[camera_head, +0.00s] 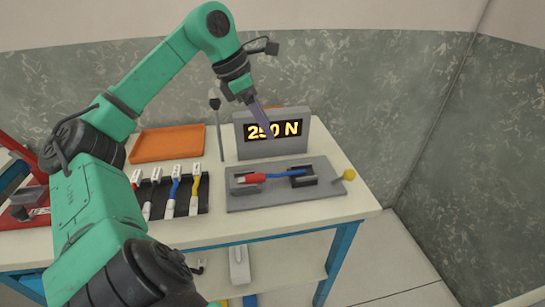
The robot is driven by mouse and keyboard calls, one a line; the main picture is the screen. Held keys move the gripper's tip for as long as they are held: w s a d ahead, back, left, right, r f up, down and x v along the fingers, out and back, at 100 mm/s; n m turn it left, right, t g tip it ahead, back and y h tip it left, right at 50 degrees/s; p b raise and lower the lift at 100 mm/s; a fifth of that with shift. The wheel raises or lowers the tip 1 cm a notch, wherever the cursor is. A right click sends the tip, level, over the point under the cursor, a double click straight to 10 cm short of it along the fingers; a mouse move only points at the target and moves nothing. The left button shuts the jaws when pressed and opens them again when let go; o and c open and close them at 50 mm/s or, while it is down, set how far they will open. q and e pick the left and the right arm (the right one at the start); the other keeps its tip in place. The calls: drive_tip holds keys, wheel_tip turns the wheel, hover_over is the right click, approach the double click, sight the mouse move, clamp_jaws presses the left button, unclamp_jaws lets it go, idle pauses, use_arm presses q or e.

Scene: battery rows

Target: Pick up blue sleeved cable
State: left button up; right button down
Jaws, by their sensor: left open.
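A cable with a blue sleeve (284,175) and a red end lies across a grey fixture plate (240,205), between two dark holders. Another blue cable (174,190) with white ends lies in a dark rack (203,208) to the left, beside a yellow one. My left gripper (267,129) points down in front of the grey display box, above and behind the cable on the fixture. It is open, with nothing seen between its fingers, and is apart from both blue cables. My right gripper is not in view.
The display box (242,151) reads 250 N and stands behind the fixture. An orange tray (167,145) lies at the back left. A red device (18,195) stands at the far left. The table's front strip (270,226) is clear.

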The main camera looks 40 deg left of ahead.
sight(286, 171)
use_arm(q)
drive_tip(key=x, duration=0.9)
drive_tip(key=s+x, duration=0.1)
drive_tip(key=x, duration=0.4)
drive_tip(key=shift+s+d+f, duration=0.1)
drive_tip(key=shift+d+f, duration=0.05)
drive_tip(key=shift+f, duration=0.05)
clamp_jaws()
